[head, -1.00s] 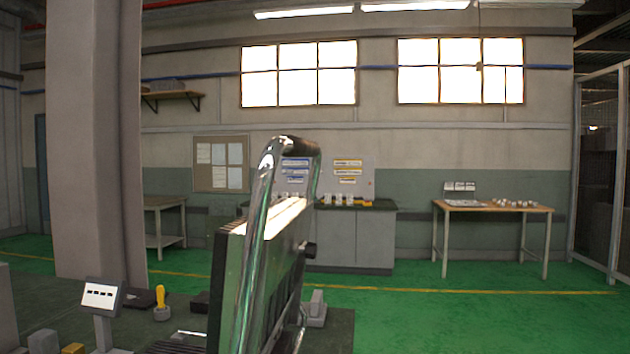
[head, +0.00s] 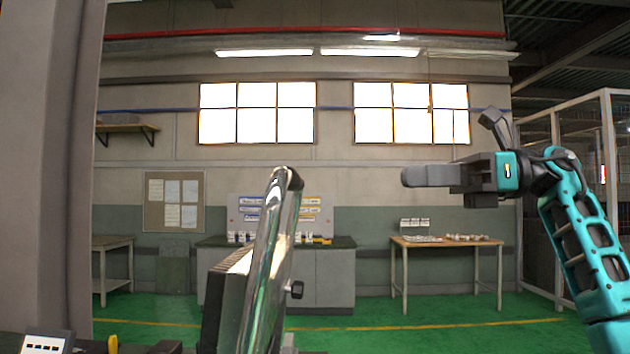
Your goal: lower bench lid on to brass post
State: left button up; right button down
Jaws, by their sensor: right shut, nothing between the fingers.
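The bench lid (head: 213,312) stands raised and steeply tilted at the lower middle of the head view, seen nearly edge-on. A thick chrome bar handle (head: 268,255) runs up along it, and a black knob (head: 295,290) sticks out on its right side. My right gripper (head: 408,177) is shut and empty, held in the air to the right of the lid and apart from it, its fingers pointing left. My left gripper is not in view.
A grey column (head: 45,150) rises at the left. A wooden table (head: 447,241) and a grey cabinet (head: 325,280) stand far behind. The air between lid and right gripper is clear.

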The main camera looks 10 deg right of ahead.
aim_at(300, 179)
jog(key=a, duration=0.4)
jog(key=w+a, duration=0.1)
jog(key=a, duration=0.3)
jog(key=w+a, duration=0.1)
jog(key=a, duration=0.4)
jog(key=shift+w+a, duration=0.1)
jog(key=shift+w, duration=0.05)
jog(key=shift+a, duration=0.1)
